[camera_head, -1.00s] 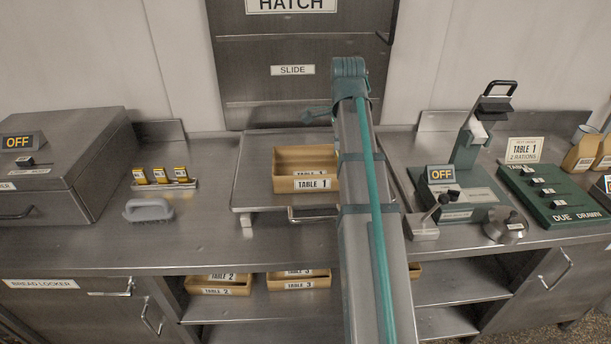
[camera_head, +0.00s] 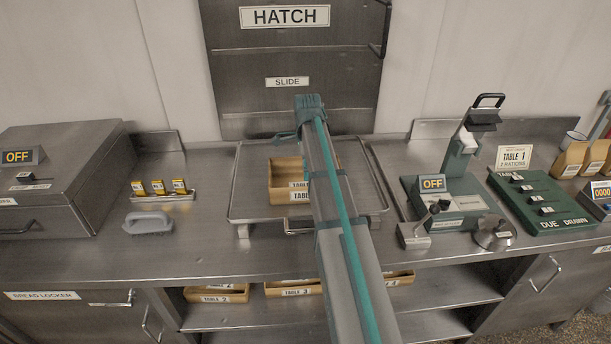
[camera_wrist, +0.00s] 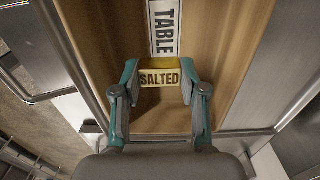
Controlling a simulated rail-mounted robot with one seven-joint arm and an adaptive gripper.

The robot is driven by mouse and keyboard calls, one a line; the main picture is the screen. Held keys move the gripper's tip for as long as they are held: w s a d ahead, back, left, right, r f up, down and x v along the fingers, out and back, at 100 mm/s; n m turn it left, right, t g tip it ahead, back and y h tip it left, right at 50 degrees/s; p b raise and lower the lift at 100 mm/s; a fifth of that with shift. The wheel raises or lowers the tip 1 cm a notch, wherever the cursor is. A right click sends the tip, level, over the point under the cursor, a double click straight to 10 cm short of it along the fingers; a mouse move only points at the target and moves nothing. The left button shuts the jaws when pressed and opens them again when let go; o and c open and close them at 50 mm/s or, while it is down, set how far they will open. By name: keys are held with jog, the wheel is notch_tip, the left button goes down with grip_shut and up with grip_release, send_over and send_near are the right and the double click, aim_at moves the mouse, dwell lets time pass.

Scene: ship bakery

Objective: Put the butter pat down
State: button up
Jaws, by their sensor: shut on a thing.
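A yellow butter pat marked SALTED (camera_wrist: 160,79) shows in the wrist view between the two fingers of my gripper (camera_wrist: 159,70), which is shut on it. A tan box labelled TABLE 1 (camera_head: 283,178) stands on the steel tray at the hatch. Its tan inside and a TABLE label (camera_wrist: 165,28) fill the middle of the wrist view, behind the pat. I cannot tell whether the pat touches the box. In the head view my arm hides the right part of the box, and the gripper and pat cannot be made out.
A steel tray (camera_head: 252,200) with a raised rim holds the box. Left are a brush (camera_head: 148,222) and a rack with several yellow blocks (camera_head: 160,191). Right are a green lever device (camera_head: 447,196) and a DUE DRAWN board (camera_head: 540,200). More boxes sit on the shelf below.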

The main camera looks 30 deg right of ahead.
jog(key=shift+w+a+f, duration=0.1)
jog(key=shift+w+f, duration=0.25)
jog(key=shift+f, duration=0.05)
jog(key=shift+f+p, duration=0.5)
jog(key=shift+f, duration=1.15)
jog(key=shift+f, duration=0.15)
jog(key=o, duration=0.9)
notch_tip(320, 180, up, 12)
jog(key=b, duration=0.2)
jog(key=shift+r+b, duration=0.2)
jog(key=shift+b, duration=0.15)
